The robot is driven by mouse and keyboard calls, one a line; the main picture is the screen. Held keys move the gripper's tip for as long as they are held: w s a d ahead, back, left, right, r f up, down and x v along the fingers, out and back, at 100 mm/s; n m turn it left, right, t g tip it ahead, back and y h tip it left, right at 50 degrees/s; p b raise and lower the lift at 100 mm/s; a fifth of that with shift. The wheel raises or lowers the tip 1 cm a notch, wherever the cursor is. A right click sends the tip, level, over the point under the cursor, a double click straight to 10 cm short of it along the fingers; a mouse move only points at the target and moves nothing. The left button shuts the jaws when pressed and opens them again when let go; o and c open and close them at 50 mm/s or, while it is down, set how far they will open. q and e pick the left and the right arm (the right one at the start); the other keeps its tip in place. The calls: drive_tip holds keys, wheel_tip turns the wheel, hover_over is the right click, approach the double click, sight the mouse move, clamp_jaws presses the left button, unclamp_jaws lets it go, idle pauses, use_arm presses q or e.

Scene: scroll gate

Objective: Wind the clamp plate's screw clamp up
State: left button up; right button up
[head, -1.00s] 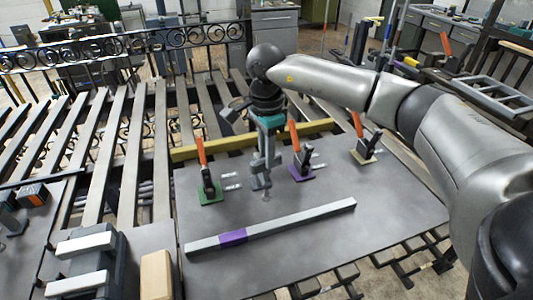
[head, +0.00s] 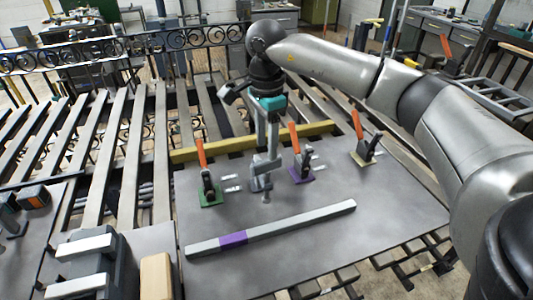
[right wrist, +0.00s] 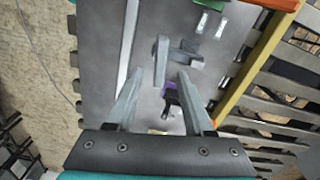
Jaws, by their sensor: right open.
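The clamp plate (head: 330,215) is a wide dark grey sheet. The grey screw clamp (head: 262,180) stands upright on it, between the toggle clamps with green (head: 208,195) and purple (head: 300,173) bases. My right gripper (head: 268,140), with a teal body, points down just above the screw clamp. In the right wrist view my right gripper (right wrist: 158,82) is open, its two grey fingers apart. The screw clamp (right wrist: 162,58) shows beyond the fingertips, with nothing held between them. My left gripper is not in view.
A grey bar with a purple band (head: 290,226) lies across the plate's front. A third toggle clamp (head: 365,152) stands at the right. A yellow beam (head: 222,145) runs along the plate's back. A wooden block (head: 156,277) stands at the front left.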

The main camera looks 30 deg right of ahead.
sight(266, 160)
wheel_tip(266, 160, up, 11)
drive_tip(key=shift+p, duration=0.3)
drive_tip(key=shift+f, duration=0.1)
